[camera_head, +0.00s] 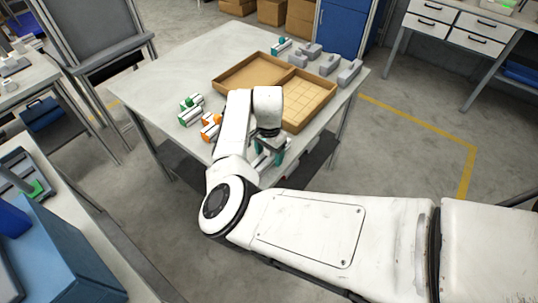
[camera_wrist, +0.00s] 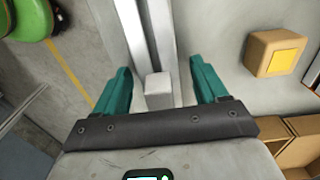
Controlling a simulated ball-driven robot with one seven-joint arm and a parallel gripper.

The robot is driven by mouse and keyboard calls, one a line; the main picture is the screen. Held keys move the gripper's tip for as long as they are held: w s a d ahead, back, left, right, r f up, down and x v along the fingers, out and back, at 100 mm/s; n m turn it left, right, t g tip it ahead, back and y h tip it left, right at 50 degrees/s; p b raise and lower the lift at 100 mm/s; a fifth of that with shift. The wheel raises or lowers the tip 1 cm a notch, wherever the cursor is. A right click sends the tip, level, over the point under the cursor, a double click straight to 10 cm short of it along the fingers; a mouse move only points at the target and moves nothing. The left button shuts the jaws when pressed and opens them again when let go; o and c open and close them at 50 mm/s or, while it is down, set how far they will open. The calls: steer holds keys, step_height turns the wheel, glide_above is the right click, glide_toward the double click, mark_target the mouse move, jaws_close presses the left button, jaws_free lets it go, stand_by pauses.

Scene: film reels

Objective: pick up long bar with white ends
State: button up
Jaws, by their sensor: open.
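My gripper (camera_head: 268,152) is over the front edge of the table, right of the orange pieces, and mostly covered by my wrist. In the wrist view its two teal fingers (camera_wrist: 160,82) are spread apart. A pale block-like end (camera_wrist: 158,90) shows between them, in line with a long light-grey strip running up the picture. It may be a white end of the long bar, but I cannot tell for sure. Neither finger visibly touches it. In the head view I cannot pick out the bar.
A brown divided tray (camera_head: 249,61) lies on the table (camera_head: 165,75). Green-and-white pieces (camera_head: 190,116) and orange pieces (camera_head: 211,120) lie at its left front. Grey blocks (camera_head: 328,64) stand at the back right. The table's left part is clear.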

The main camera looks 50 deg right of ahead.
steer(key=shift+f, duration=0.45)
steer(key=c, duration=1.2)
